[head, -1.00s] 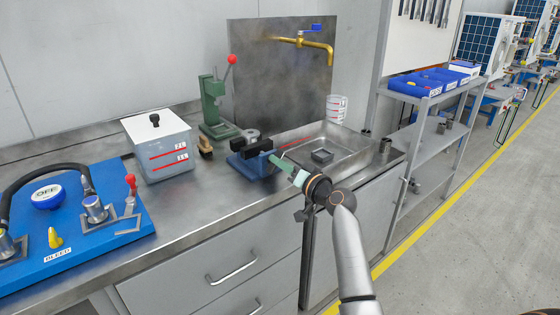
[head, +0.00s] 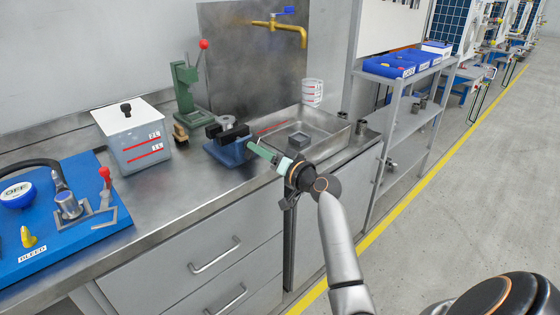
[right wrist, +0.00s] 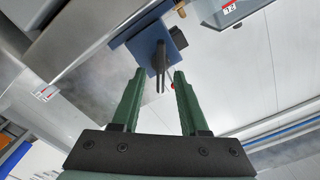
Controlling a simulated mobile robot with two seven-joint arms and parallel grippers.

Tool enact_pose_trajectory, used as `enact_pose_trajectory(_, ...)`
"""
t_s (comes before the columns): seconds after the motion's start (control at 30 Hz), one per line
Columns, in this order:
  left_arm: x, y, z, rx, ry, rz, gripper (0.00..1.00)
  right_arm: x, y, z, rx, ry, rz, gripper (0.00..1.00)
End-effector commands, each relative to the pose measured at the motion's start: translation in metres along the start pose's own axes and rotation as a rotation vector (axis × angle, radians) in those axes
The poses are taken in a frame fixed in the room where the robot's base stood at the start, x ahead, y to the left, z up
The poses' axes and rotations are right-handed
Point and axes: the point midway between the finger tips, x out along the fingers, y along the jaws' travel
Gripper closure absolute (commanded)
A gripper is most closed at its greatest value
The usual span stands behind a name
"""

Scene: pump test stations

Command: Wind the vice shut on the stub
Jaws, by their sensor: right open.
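The vice (head: 226,152) has a blue body and black jaws and stands on the steel worktop, left of the sink. My right gripper (head: 253,147), with green fingers, is at the right-hand side of the vice. In the right wrist view the gripper (right wrist: 159,75) is open. Ahead of it is the vice's blue body (right wrist: 148,48), with a dark thin bar (right wrist: 160,77) showing in the gap between the fingertips. I cannot tell whether the fingers touch the bar. I cannot make out the stub with certainty. My left gripper is not in view.
A green press (head: 187,88) with a red knob stands behind the vice. A lidded box (head: 131,140) and a blue bleed panel (head: 60,235) are to the left. The sink (head: 325,127) with a brass tap (head: 285,28) lies behind my gripper. Metal shelves (head: 405,125) stand to the right.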

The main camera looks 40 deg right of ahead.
Motion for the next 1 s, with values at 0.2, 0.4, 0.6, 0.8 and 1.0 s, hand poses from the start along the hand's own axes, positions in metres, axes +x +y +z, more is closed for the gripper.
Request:
enact_pose_trajectory(0.2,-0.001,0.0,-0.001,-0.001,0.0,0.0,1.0,-0.046,0.001,0.001,-0.004,-0.004,0.003,0.56)
enact_pose_trajectory(0.4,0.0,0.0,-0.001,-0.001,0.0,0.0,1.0,-0.081,0.0,0.001,-0.002,-0.003,0.001,0.56)
enact_pose_trajectory(0.6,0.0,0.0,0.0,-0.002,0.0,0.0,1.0,-0.101,0.0,0.001,0.0,-0.002,0.0,0.56)
enact_pose_trajectory(0.8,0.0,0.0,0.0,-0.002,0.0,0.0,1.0,-0.106,0.0,0.0,0.0,-0.002,-0.001,0.56)
enact_pose_trajectory(1.0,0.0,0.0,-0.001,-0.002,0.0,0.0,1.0,-0.106,0.0,0.0,0.0,-0.001,-0.001,0.56)
